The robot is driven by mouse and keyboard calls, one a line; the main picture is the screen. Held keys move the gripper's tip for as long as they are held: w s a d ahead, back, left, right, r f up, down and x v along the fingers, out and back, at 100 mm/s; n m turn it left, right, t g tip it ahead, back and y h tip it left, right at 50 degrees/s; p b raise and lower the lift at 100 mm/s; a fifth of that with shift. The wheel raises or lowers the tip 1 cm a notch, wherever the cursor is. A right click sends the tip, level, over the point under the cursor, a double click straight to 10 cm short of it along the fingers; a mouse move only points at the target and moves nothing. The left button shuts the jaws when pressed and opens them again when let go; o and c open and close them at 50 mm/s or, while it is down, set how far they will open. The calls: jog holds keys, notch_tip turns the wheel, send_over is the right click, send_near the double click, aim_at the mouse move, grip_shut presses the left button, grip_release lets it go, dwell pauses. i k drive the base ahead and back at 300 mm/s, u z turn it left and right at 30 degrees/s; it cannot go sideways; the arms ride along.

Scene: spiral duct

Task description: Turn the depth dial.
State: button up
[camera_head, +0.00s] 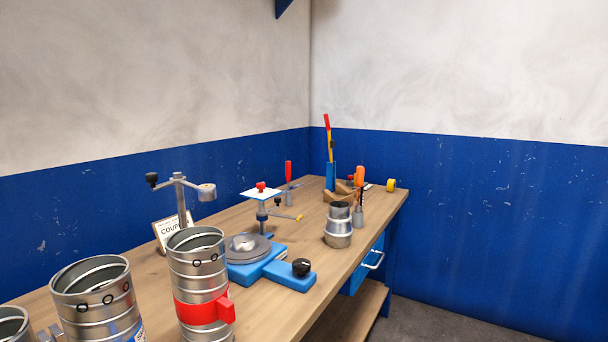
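A black round dial (301,267) stands on top of a small blue box (289,277) near the front edge of the workbench. I take it to be the depth dial, though no label on it can be read. The box adjoins a blue base with a grey round turntable (247,247) on it. A post tool with a white plate and red knob (261,187) rises behind the turntable. My gripper does not show in this view.
Large metal duct pieces (197,262) (92,290) stand at the left front, one with a red band (198,309). A smaller metal duct piece (338,228) stands right of the dial. The wooden bench top (351,257) is bare just right of the dial.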

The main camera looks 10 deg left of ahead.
aim_at(260, 185)
jog(key=z, duration=0.05)
jog(key=i, duration=0.7)
jog(key=u, duration=0.7)
jog(key=i, duration=0.75)
jog(key=u, duration=0.6)
